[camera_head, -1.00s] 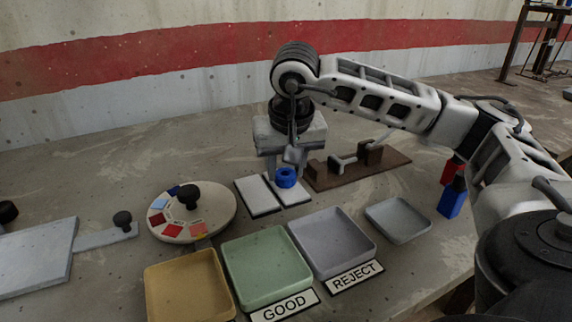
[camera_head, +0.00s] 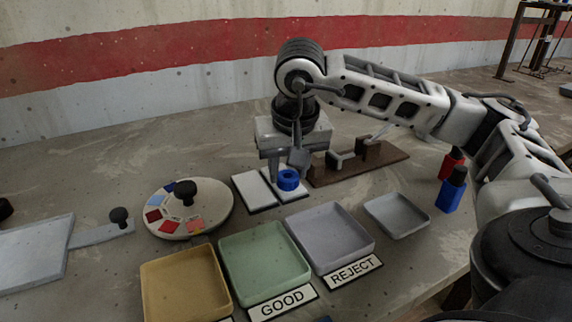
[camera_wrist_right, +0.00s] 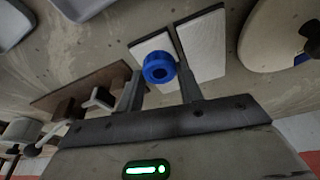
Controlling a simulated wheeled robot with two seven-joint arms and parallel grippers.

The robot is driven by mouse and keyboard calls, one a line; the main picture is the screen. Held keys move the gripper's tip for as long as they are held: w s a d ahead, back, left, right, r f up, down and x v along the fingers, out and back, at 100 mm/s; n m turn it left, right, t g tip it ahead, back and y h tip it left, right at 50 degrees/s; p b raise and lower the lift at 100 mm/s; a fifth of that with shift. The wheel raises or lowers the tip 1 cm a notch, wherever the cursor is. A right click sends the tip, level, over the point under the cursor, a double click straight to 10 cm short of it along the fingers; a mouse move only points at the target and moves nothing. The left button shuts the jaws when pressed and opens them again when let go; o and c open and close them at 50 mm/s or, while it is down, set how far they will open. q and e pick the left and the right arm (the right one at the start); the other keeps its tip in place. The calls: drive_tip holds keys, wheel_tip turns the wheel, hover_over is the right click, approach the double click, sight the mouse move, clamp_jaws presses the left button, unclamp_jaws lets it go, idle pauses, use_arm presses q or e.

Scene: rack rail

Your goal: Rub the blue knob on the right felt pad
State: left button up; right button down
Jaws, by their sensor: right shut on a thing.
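The blue knob (camera_head: 288,180) is a short blue ring-like piece with a dark recess, which shows in the right wrist view (camera_wrist_right: 159,67). My right gripper (camera_head: 287,171) points down from above and is shut on the knob, with a finger on either side in the wrist view (camera_wrist_right: 161,85). The knob is over the right felt pad (camera_head: 298,195), a pale strip that also shows in the wrist view (camera_wrist_right: 147,48). I cannot tell for certain whether it touches the pad. The left felt pad (camera_head: 254,190) lies bare beside it. My left gripper is out of view.
A brown fixture board (camera_head: 395,158) stands right of the pads. A round dial with a black knob (camera_head: 165,228) is left. Yellow (camera_head: 185,285), green (camera_head: 265,265), and grey-violet (camera_head: 330,238) trays lie in front. A small grey tray (camera_head: 397,215) and red and blue bottles (camera_head: 449,198) are right.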

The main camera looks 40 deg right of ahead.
drive_tip(key=shift+s+a+f, duration=0.1)
drive_tip(key=shift+s, duration=0.3)
idle(3.1)
drive_tip(key=shift+w, duration=0.2)
drive_tip(key=shift+w+d+p, duration=0.2)
drive_tip(key=shift+w+d, duration=0.1)
drive_tip(key=shift+w, duration=0.55)
drive_tip(key=shift+w+d+p, duration=0.25)
drive_tip(key=shift+w, duration=0.6)
drive_tip(key=shift+w+d+p, duration=0.2)
drive_tip(key=shift+w+d, duration=0.1)
drive_tip(key=shift+w, duration=0.55)
drive_tip(key=shift+s+a+b, duration=0.2)
drive_tip(key=shift+s+a, duration=0.1)
drive_tip(key=shift+s, duration=0.6)
drive_tip(key=shift+s+a+b, duration=0.2)
drive_tip(key=shift+s+a, duration=0.05)
drive_tip(key=shift+s, duration=0.65)
drive_tip(key=shift+s+a+b, duration=0.2)
drive_tip(key=shift+s+a, duration=0.1)
drive_tip(key=shift+s, duration=0.6)
drive_tip(key=shift+w+d+p, duration=0.2)
drive_tip(key=shift+w+d, duration=0.05)
drive_tip(key=shift+w, duration=0.45)
drive_tip(key=shift+w+d+p, duration=0.15)
drive_tip(key=shift+w+d, duration=0.05)
drive_tip(key=shift+w, duration=0.55)
drive_tip(key=shift+w+d+p, duration=0.2)
drive_tip(key=shift+w+d, duration=0.05)
drive_tip(key=shift+w, duration=0.45)
